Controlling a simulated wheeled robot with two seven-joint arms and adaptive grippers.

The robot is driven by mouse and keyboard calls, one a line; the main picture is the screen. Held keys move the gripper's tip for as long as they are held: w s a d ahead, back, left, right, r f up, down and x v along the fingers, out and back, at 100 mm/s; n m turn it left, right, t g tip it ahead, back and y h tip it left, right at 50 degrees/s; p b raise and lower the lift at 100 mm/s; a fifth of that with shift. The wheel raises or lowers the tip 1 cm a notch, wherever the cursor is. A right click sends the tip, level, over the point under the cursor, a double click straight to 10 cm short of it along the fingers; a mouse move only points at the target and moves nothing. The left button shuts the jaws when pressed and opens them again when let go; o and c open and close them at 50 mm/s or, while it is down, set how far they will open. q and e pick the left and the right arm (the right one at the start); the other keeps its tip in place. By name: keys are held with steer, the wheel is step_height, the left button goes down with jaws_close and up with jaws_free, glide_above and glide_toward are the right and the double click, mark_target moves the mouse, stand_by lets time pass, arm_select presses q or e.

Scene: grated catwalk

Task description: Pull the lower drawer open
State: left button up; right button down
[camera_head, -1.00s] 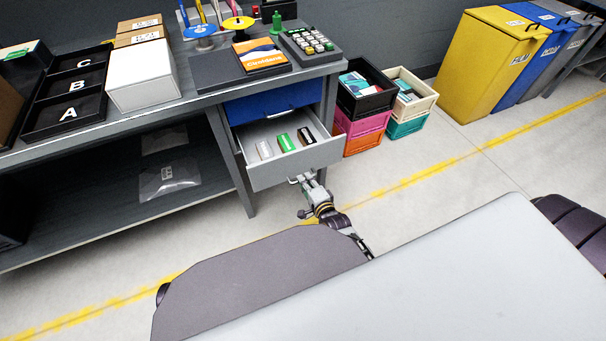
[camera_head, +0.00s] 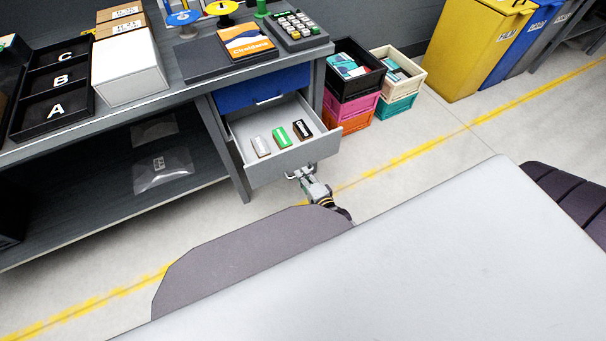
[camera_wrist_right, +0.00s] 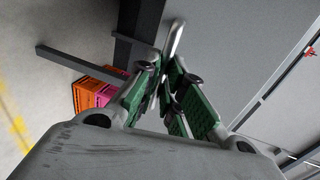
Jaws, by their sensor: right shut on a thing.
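The lower drawer (camera_head: 290,165) is grey and stands pulled out from under the workbench. Its front faces me, and several small blocks lie inside: a white one (camera_head: 261,146), a green one (camera_head: 282,137) and a black one (camera_head: 302,129). My right gripper (camera_head: 303,175) is at the drawer front, shut on the drawer handle. In the right wrist view the pale handle bar (camera_wrist_right: 175,38) runs between the green-padded fingers (camera_wrist_right: 170,85). The upper blue drawer (camera_head: 262,88) is closed above. My left gripper is not in view.
Stacked crates, a black one (camera_head: 353,80) and a cream one (camera_head: 398,72) on top, stand right of the drawer. A yellow bin (camera_head: 480,45) is farther right. The bench leg (camera_head: 226,150) is left of the drawer. Open floor (camera_head: 400,185) lies in front.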

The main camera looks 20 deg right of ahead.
steer(key=c, duration=1.5)
jaws_free()
steer(key=shift+v, duration=5.95)
